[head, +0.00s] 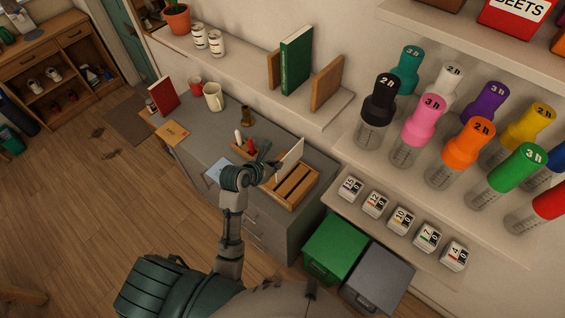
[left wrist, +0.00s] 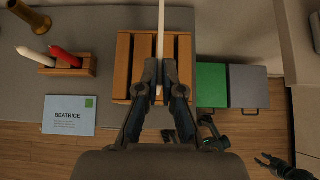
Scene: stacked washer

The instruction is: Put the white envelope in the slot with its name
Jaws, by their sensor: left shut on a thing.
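The white envelope (head: 290,159) stands upright on edge in my left gripper (head: 266,166). In the left wrist view the gripper (left wrist: 160,78) is shut on it, and the envelope (left wrist: 161,40) shows only as a thin pale edge. Any name on it is not visible. It is over the wooden slotted holder (head: 303,193), which also shows in the left wrist view (left wrist: 122,62). I cannot tell whether its lower edge is inside a slot. No slot names are readable. A dark part that looks like my right gripper (left wrist: 280,168) shows at the lower right, too unclear to judge.
A pale blue envelope marked BEATRICE (left wrist: 68,115) lies flat on the grey desk (left wrist: 60,83), left of the holder. A small wooden box (left wrist: 70,68) holds red and white sticks. A brass vessel (head: 247,115), mugs and an orange envelope (head: 172,132) stand or lie farther back.

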